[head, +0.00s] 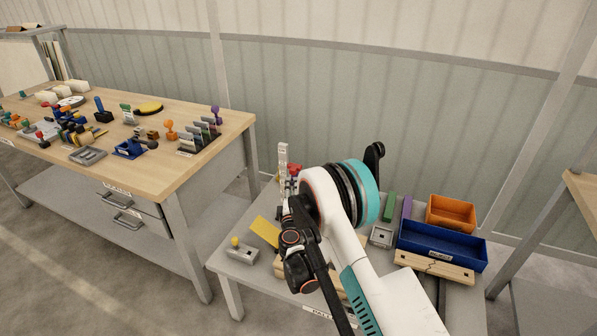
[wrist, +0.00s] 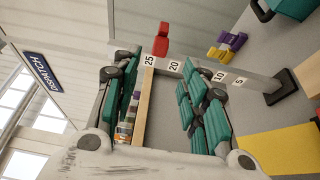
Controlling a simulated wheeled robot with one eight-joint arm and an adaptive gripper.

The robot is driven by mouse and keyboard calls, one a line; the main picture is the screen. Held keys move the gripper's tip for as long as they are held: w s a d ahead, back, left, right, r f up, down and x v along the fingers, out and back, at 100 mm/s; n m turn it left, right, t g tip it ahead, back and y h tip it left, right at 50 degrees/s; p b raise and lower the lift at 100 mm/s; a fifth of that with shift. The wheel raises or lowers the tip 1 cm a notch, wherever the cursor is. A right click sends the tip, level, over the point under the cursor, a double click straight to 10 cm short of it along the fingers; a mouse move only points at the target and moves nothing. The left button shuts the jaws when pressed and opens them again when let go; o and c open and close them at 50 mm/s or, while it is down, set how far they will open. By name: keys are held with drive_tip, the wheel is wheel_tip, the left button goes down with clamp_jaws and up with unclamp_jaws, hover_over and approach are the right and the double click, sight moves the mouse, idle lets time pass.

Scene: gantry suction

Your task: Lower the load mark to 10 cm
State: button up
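A pale upright scale post (head: 283,160) stands on the table, just left of my arm in the head view. In the wrist view the scale post (wrist: 252,79) lies sideways, with 25, 20, 10 and 5 readable and its black foot (wrist: 277,88) at the right. A red piece (wrist: 161,40) shows beside the post near the 20 to 25 stretch; red also shows by the post in the head view (head: 294,170). My gripper (wrist: 160,75) is open and empty, its teal-padded fingers spread in front of the scale. The right finger hides part of the scale between 20 and 10.
A yellow plate (head: 265,231) and a grey block with a yellow knob (head: 240,250) are on the table's left. A blue tray (head: 440,246), an orange bin (head: 450,213) and a cracked wooden beam (head: 434,267) are at right. A cluttered workbench (head: 165,180) stands left.

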sight(293, 172)
drive_tip(key=shift+w+a+b, duration=0.15)
drive_tip(key=shift+w+b, duration=0.6)
drive_tip(key=shift+w, duration=1.95)
drive_tip(key=shift+w+a+b, duration=0.1)
drive_tip(key=shift+w+b, duration=0.6)
drive_tip(key=shift+w, duration=2)
clamp_jaws()
